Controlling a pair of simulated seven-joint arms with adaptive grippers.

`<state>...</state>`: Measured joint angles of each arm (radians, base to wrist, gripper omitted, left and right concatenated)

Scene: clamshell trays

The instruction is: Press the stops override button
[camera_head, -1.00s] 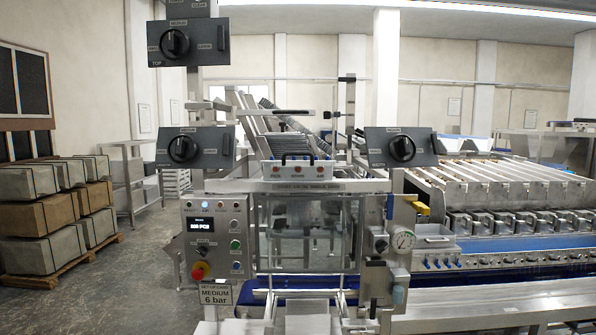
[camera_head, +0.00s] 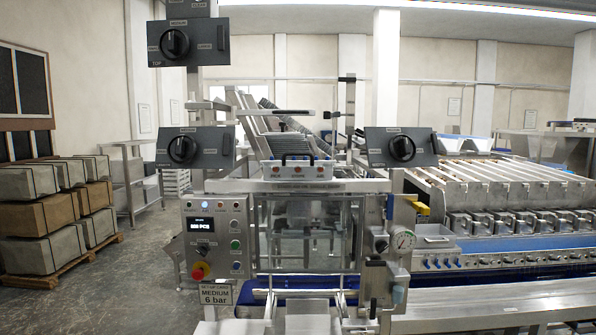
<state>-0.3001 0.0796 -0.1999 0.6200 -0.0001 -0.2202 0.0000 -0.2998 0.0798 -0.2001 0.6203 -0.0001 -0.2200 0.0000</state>
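A grey control panel (camera_head: 198,237) stands at the left front of the machine. It has a row of small lights or buttons along its top, a lit display (camera_head: 201,225), and a column of small round buttons (camera_head: 236,245) on its right side. The labels are too small to read, so I cannot tell which button is the stops override. Neither of my grippers is in view.
Dark panels with rotary knobs stand at upper left (camera_head: 188,42), middle left (camera_head: 195,148) and right (camera_head: 400,147). A conveyor (camera_head: 520,250) runs to the right. Stacked boxes (camera_head: 50,215) stand at far left, with open floor before them.

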